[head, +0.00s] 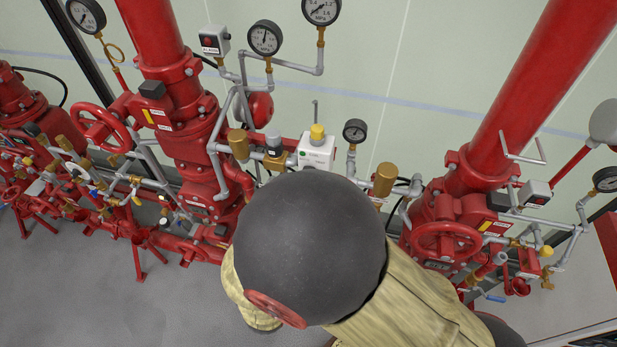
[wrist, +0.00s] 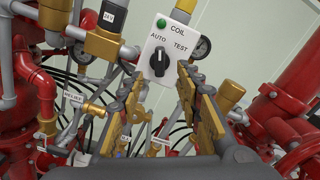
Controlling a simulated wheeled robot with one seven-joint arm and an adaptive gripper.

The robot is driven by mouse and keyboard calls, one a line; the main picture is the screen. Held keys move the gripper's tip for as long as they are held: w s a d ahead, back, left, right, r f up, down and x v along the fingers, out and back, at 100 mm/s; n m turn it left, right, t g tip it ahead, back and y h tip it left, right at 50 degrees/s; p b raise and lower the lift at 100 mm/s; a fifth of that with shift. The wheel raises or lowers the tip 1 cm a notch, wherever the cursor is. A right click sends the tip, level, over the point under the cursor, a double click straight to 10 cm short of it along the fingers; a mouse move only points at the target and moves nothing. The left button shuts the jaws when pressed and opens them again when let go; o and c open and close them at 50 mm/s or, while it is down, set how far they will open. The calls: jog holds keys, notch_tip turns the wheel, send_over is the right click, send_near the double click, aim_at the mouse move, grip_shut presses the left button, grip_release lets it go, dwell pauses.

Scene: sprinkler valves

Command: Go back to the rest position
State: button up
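My gripper (wrist: 160,80) shows in the wrist view with its two brown-and-black fingers spread apart and nothing between them. The white control box (wrist: 168,45) is ahead of the fingertips. It carries a green light, the words COIL, AUTO and TEST, and a black knob (wrist: 159,62). I cannot tell whether a fingertip touches the box. In the head view my dark round arm joint and beige arm cover the middle, hiding my gripper. A white box with a yellow top (head: 317,150) shows just above that joint.
Red valve risers stand at left (head: 185,120) and right (head: 500,130), with handwheels, grey pipes and brass fittings. Gauges (head: 264,38) and a small grey box (head: 214,40) are on the back side. Grey floor (head: 60,290) is clear at lower left.

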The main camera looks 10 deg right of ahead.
jog(key=shift+f, duration=0.1)
jog(key=s+d+f+m+g+h+b, duration=0.4)
jog(key=s+d+f+m+g, duration=0.65)
jog(key=m, duration=0.45)
jog(key=s+a+f+m+g+y+b, duration=0.1)
jog(key=s+f+m+g+y+b, duration=0.6)
jog(key=m+b, duration=0.55)
jog(key=w+d+r+m+t+y+b, duration=0.2)
jog(key=d+m+t+b, duration=0.4)
jog(key=m+b, duration=0.3)
jog(key=w+y+b, duration=0.1)
jog(key=b, duration=0.2)
jog(key=shift+d+m+b, duration=0.35)
jog(key=shift+d+b, duration=0.05)
